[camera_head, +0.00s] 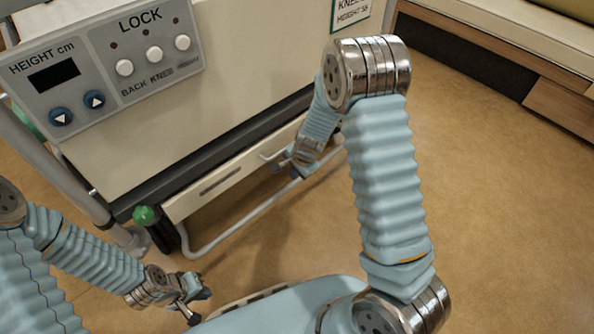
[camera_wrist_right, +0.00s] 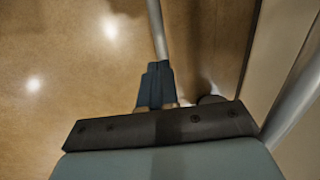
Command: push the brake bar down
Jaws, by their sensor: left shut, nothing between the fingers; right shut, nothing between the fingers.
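The brake bar (camera_head: 240,224) is a pale metal tube low along the foot end of the bed. It bends up toward the bed frame at its left end. My right gripper (camera_head: 283,167) is shut and low by the right part of the bar. In the right wrist view the shut dark fingers (camera_wrist_right: 156,82) point along the bar (camera_wrist_right: 157,28), which passes behind their tips; I cannot tell whether they touch it. My left gripper (camera_head: 204,292) is shut and empty, apart from the bar at the lower left.
The bed's foot panel (camera_head: 250,60) carries a control box (camera_head: 105,62) with a display and buttons. A green knob (camera_head: 143,214) is near the bar's left end. A bench (camera_head: 510,50) stands at the back right. The wooden floor (camera_head: 500,210) is clear on the right.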

